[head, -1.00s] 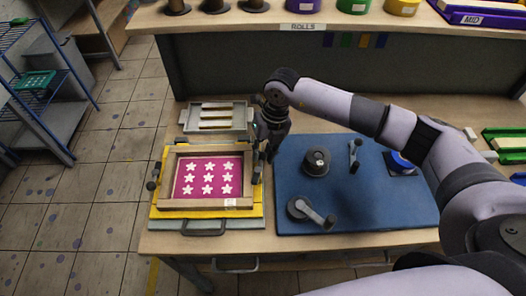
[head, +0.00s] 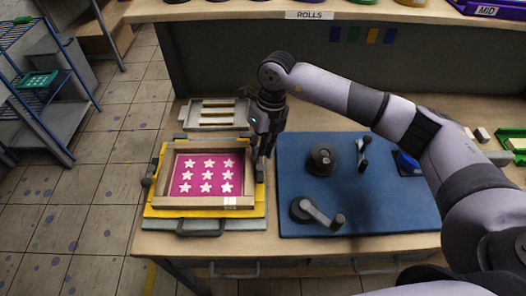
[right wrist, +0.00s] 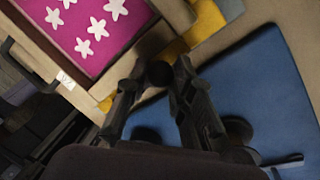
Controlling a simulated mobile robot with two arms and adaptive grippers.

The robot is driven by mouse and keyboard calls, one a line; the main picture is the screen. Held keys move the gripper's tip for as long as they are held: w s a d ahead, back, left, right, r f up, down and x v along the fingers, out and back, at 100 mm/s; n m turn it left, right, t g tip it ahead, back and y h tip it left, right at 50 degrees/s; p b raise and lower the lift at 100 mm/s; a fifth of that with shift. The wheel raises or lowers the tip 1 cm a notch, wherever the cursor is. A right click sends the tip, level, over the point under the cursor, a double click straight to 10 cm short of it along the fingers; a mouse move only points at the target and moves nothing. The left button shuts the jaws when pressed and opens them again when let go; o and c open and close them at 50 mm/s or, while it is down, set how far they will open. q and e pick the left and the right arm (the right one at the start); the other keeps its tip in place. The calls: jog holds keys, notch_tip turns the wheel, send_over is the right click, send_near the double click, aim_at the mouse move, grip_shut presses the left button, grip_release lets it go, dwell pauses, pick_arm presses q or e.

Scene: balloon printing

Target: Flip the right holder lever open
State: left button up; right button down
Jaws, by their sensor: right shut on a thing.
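The printing frame is a wooden screen frame (head: 206,202) with a magenta mesh (head: 205,160) and white stars, lying on a yellow base (head: 158,211). My right gripper (head: 262,162) points down at the frame's right edge. In the right wrist view its fingers (right wrist: 160,76) are shut around the dark round knob of the right holder lever (right wrist: 159,73). Most of this lever is hidden by the fingers, so its angle is unclear. The left holder lever (head: 147,183) stands dark at the frame's left edge. My left gripper is not in view.
A blue mat (head: 375,210) right of the frame holds a black roll (head: 322,158), a crank-like tool (head: 318,215) and a small handled tool (head: 363,152). A grey tray with bars (head: 216,125) lies behind the frame. A shelf labelled ROLLS (head: 309,15) runs along the back.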

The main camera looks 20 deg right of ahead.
jog(key=shift+a, duration=0.15)
jog(key=c, duration=1.3)
grip_release()
jog(key=shift+s+a+r, duration=0.1)
jog(key=shift+o, duration=0.3)
notch_tip(320, 180, up, 12)
jog(key=d, duration=0.2)
jog(key=shift+w+d, duration=0.2)
jog(key=shift+w, duration=0.25)
jog(key=shift+f, duration=0.2)
